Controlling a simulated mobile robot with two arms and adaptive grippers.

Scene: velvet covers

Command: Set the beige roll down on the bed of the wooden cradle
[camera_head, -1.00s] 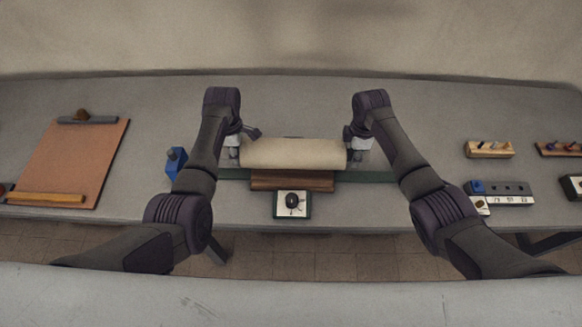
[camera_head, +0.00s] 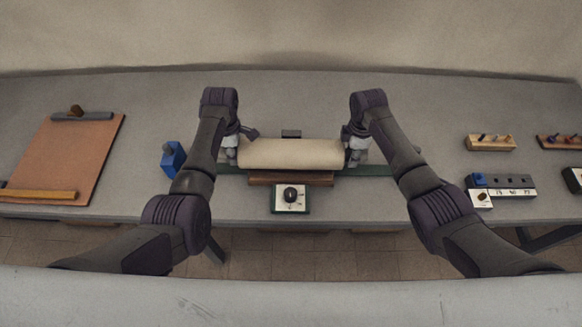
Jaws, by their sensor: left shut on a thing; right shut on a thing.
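The beige roll (camera_head: 290,153) lies level across the middle of the table, held at both ends. My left gripper (camera_head: 232,155) is shut on its left end. My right gripper (camera_head: 352,153) is shut on its right end. The wooden cradle (camera_head: 290,179) shows as a brown front edge just below the roll in the picture. The roll hides most of the cradle's bed. I cannot tell whether the roll touches it.
A green base strip (camera_head: 375,170) runs under the cradle. A small dial box (camera_head: 291,198) stands in front. A blue block (camera_head: 172,158) is left of my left arm. A clipboard (camera_head: 65,160) lies far left; wooden racks (camera_head: 490,142) stand right.

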